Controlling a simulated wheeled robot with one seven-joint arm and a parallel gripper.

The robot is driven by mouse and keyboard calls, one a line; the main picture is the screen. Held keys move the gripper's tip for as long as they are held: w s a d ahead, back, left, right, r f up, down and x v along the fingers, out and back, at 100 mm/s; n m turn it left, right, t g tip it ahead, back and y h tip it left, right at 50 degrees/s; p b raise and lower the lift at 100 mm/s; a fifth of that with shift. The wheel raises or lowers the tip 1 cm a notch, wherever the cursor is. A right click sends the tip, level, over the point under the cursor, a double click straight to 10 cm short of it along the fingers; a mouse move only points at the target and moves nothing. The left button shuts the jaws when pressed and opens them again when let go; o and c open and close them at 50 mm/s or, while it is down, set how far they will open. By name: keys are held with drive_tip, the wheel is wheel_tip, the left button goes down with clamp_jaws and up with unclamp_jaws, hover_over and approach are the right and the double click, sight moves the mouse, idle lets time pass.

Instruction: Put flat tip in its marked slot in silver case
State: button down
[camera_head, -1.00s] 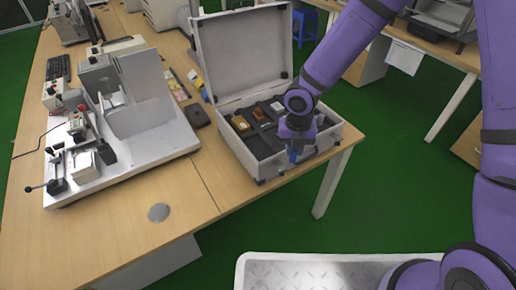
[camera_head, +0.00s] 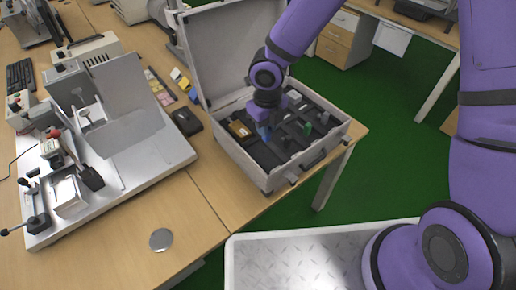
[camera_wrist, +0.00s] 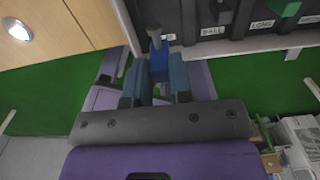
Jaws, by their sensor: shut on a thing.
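My gripper (camera_head: 264,128) is shut on a blue block with a grey metal tip (camera_wrist: 155,38), which I take to be the flat tip. The blue block (camera_wrist: 158,66) shows between the fingers (camera_wrist: 159,76) in the wrist view. In the head view, the gripper hangs over the left half of the open silver case (camera_head: 269,182). The case also shows in the wrist view, with slot labels BALL (camera_wrist: 213,30) and LONG (camera_wrist: 262,23) on its dark insert. I cannot read a label for the flat tip.
A green piece (camera_head: 308,128) sits in the case, right of the gripper. An orange-yellow block (camera_head: 240,130) lies at its left end and a white piece (camera_head: 294,95) near the back. A black box (camera_head: 187,122) and a machine on a pale plate (camera_head: 125,180) stand left on the table.

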drive_tip(key=shift+f, duration=4.75)
drive_tip(key=c, duration=1)
unclamp_jaws()
drive_tip(key=shift+f, duration=0.1)
wheel_tip(320, 180, up, 12)
drive_tip(key=shift+r, duration=0.15)
